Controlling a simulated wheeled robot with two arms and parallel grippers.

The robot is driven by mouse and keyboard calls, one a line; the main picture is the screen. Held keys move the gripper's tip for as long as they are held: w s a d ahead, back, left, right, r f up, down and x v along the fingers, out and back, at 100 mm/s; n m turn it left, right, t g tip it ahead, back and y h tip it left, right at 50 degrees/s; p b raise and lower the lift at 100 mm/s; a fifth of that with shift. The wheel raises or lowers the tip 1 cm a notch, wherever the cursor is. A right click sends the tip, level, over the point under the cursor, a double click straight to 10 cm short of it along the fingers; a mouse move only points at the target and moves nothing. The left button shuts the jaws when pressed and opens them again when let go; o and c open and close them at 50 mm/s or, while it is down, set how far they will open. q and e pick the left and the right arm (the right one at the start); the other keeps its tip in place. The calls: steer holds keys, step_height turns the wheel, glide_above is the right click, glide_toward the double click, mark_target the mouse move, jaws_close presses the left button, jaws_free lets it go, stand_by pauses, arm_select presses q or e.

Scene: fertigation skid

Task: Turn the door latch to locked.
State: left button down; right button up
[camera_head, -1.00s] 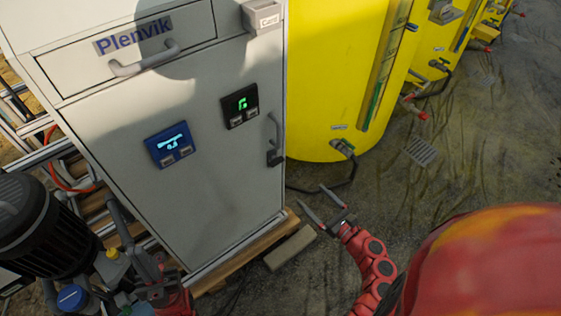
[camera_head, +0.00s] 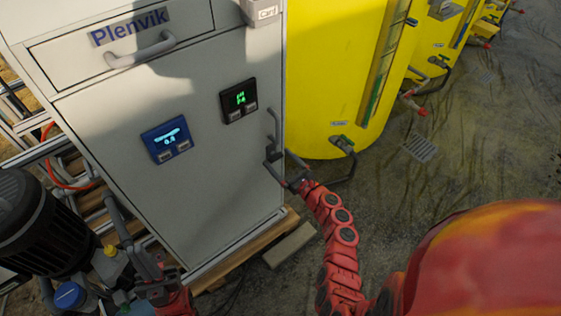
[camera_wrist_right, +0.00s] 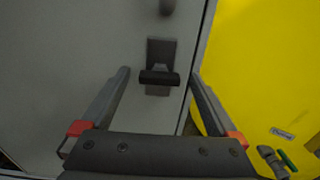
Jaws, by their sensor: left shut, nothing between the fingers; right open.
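The door latch (camera_head: 271,154) is a small dark fitting low on the right edge of the white cabinet's door, below a grey vertical pull handle. In the right wrist view its dark plate (camera_wrist_right: 161,52) carries a short knob bar (camera_wrist_right: 160,79) lying crosswise. My right gripper (camera_head: 279,160) is open at the latch; in the wrist view its fingers stand on either side of the bar, with gaps on both sides. My left gripper (camera_head: 142,257) is shut and empty at the lower left, in front of the cabinet and beside the pump, partly lost among similar dark parts.
The white cabinet (camera_head: 205,205) has a blue display (camera_head: 166,143) and a black display (camera_head: 239,101) on its door. A yellow tank (camera_head: 325,80) stands close to its right. A black pump motor (camera_head: 45,225) is at the lower left. Open floor (camera_head: 480,140) lies to the right.

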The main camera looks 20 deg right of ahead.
steer(key=c, duration=1.4)
steer(key=shift+s+a+f+n+b, duration=0.1)
steer(key=shift+a+f+n+b, duration=0.05)
steer(key=shift+n+b, duration=4.15)
steer(key=shift+a+f+n+b, duration=0.1)
steer(key=shift+n+b, duration=3.7)
steer(key=shift+n, duration=0.9)
